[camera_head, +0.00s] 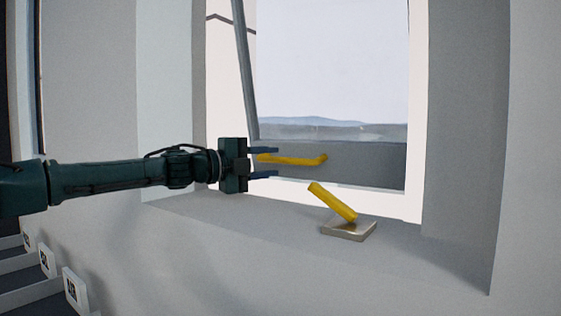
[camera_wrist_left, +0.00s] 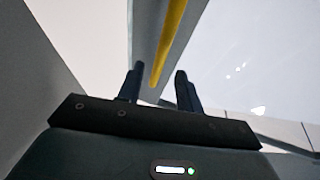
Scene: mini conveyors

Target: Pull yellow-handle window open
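The window (camera_head: 370,165) has a grey sash with a yellow bar handle (camera_head: 300,161) lying horizontally across its lower rail. The sash's left edge slants, with a bright gap beside it at the left jamb. My left gripper (camera_head: 265,162) is open at the left end of the handle, with one finger above and one below it. In the left wrist view the handle (camera_wrist_left: 168,45) runs between the two spread fingers (camera_wrist_left: 160,80); I cannot tell whether either finger touches it. My right gripper is not in view.
A yellow lever (camera_head: 332,201) stands tilted on a metal base (camera_head: 348,231) on the window sill (camera_head: 270,225), below and right of the handle. The window's right side wall (camera_head: 465,130) bounds the recess. Several labelled grey items (camera_head: 75,290) are at the lower left.

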